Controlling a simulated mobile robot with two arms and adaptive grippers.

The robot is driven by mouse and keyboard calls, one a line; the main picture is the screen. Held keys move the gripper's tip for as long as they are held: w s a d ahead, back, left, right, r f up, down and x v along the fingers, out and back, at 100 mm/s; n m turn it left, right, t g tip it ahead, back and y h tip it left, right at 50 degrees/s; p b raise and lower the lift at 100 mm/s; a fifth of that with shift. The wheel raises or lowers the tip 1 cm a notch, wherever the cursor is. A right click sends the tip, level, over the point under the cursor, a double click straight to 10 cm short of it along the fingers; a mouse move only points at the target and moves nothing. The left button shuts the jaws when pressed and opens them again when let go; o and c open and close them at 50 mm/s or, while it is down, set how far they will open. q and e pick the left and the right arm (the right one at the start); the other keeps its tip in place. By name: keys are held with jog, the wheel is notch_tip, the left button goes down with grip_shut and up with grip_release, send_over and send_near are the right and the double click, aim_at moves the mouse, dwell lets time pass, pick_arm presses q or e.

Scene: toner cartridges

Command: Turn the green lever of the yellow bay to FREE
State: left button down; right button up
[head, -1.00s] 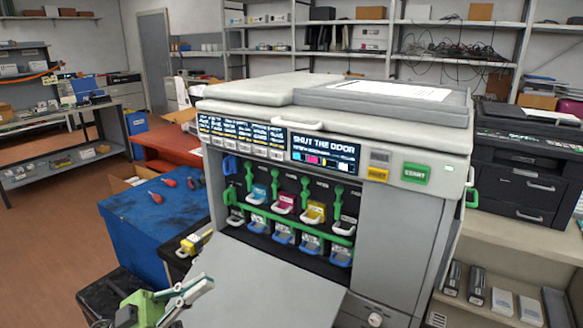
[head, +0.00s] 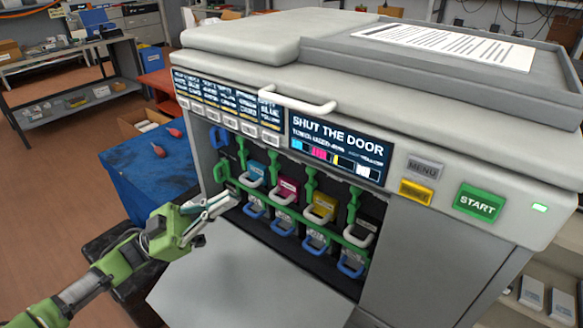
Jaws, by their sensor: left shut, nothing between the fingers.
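The printer's open front shows a row of cartridge bays. The yellow cartridge (head: 322,208) sits in its bay, with a white handle at its front. A green lever (head: 311,180) stands roughly upright at its upper left; its markings are too small to read. My left gripper (head: 232,199) is shut and empty at the left side of the opening, left of the yellow bay and apart from its lever. Its fingertips appear in front of the leftmost bays; whether they touch anything I cannot tell. My right gripper is not in view.
Magenta (head: 286,191) and cyan (head: 257,172) cartridges sit left of the yellow one. Blue handles (head: 315,244) line the row below a green rail. The lowered door (head: 240,285) lies under my left arm. The display (head: 337,147) reads "SHUT THE DOOR".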

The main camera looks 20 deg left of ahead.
aim_at(311, 185)
pick_arm(q)
jog(key=w+d+f+p+x, duration=0.1)
jog(key=p+x, duration=0.4)
jog(key=x, duration=0.8)
jog(key=shift+w+f, duration=0.25)
jog(key=shift+f, duration=0.5)
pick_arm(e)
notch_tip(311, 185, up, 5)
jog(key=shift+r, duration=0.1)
